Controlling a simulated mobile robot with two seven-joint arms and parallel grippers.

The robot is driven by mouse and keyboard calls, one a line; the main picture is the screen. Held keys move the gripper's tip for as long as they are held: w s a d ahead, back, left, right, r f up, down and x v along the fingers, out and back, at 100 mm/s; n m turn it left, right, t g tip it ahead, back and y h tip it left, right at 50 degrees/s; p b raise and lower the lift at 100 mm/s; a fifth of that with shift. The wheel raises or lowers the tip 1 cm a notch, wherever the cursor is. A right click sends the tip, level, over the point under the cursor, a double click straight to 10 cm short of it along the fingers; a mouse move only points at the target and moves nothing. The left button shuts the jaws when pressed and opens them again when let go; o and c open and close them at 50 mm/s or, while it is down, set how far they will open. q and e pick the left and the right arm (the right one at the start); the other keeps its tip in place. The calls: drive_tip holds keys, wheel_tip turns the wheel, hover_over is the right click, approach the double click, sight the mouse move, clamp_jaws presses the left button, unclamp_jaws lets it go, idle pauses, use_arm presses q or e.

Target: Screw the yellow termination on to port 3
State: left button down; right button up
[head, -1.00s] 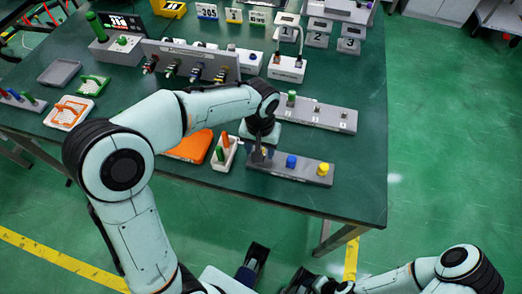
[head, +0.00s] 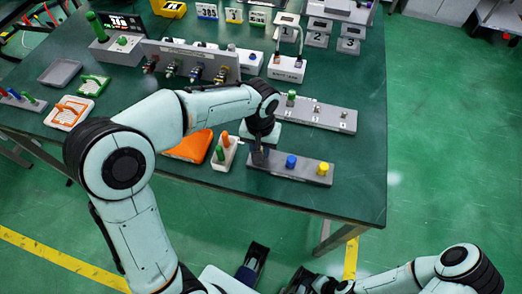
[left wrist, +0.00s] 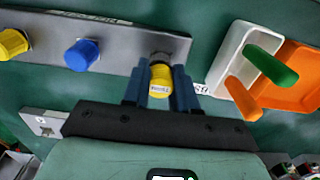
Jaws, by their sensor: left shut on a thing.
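My left gripper (head: 260,156) is at the left end of a grey holder strip (head: 305,173) on the green table. In the left wrist view its blue fingers (left wrist: 161,90) are shut on a yellow termination (left wrist: 160,82), which is at the strip's end; I cannot tell whether it is clear of its seat. A blue cap (head: 291,161) and another yellow cap (head: 322,169) stand on the strip. Port 3 (head: 343,114) is the right end post of the grey port strip (head: 328,122) behind and bears no cap. My right gripper (head: 302,281) is low in the head view, away from the table.
A green cap (head: 291,97) stands on the left post of the port strip. A white tray (head: 222,157) with green and orange handles and an orange tray (head: 190,149) lie left of the holder. Numbered boxes (head: 318,32) stand behind. The right side of the table is clear.

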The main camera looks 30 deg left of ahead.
use_arm(q)
drive_tip(key=shift+r, duration=0.2)
drive_tip(key=shift+r+p, duration=2.5)
drive_tip(key=shift+r, duration=0.35)
